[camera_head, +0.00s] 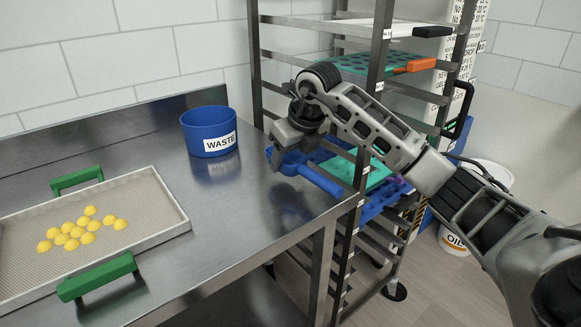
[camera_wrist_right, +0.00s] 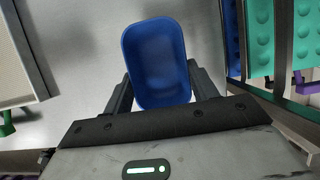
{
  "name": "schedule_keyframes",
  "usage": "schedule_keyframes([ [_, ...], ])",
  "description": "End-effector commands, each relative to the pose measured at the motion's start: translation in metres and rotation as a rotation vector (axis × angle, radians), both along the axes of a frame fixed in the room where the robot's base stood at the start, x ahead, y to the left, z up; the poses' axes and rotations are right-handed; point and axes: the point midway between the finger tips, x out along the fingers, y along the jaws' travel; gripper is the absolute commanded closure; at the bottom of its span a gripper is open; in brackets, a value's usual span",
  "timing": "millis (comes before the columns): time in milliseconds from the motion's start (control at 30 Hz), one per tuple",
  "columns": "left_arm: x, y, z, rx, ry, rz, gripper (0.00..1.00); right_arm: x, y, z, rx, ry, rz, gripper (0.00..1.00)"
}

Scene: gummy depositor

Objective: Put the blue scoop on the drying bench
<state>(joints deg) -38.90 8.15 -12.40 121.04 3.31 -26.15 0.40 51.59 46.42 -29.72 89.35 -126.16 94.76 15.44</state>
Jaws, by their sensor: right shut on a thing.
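My right gripper (camera_head: 284,150) is shut on the blue scoop (camera_head: 312,176), near the right end of the steel bench (camera_head: 240,235). In the head view the scoop's handle points down to the right, and the gripper hides part of the scoop. In the right wrist view the scoop's hollow bowl (camera_wrist_right: 157,55) shows between the two fingers (camera_wrist_right: 160,75), with bench steel behind it. The scoop looks to be above the bench top; I cannot tell the exact gap. My left gripper is not in view.
A blue waste bin (camera_head: 209,131) stands at the back of the bench. A tray with green handles (camera_head: 172,205) and several yellow gummies (camera_head: 88,225) lies at the left. A rack (camera_head: 375,70) with trays stands close on the right. Bench between tray and scoop is clear.

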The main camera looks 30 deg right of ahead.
Motion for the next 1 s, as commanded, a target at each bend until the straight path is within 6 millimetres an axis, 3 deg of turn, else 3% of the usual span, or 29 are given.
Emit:
schedule_keyframes([
  [200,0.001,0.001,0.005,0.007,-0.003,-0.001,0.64,0.001,0.000,-0.030,0.002,0.003,0.001,1.00],
  [567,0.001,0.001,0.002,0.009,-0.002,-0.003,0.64,0.001,-0.001,-0.035,0.001,0.001,0.000,1.00],
  [600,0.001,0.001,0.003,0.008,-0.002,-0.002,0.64,0.001,-0.001,-0.035,0.001,0.002,0.000,0.37],
  [667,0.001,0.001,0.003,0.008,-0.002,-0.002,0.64,0.001,-0.001,-0.034,0.001,0.002,0.000,0.20],
  [1000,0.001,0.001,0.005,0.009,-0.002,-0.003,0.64,0.001,-0.001,-0.030,0.001,0.000,0.000,0.20],
])
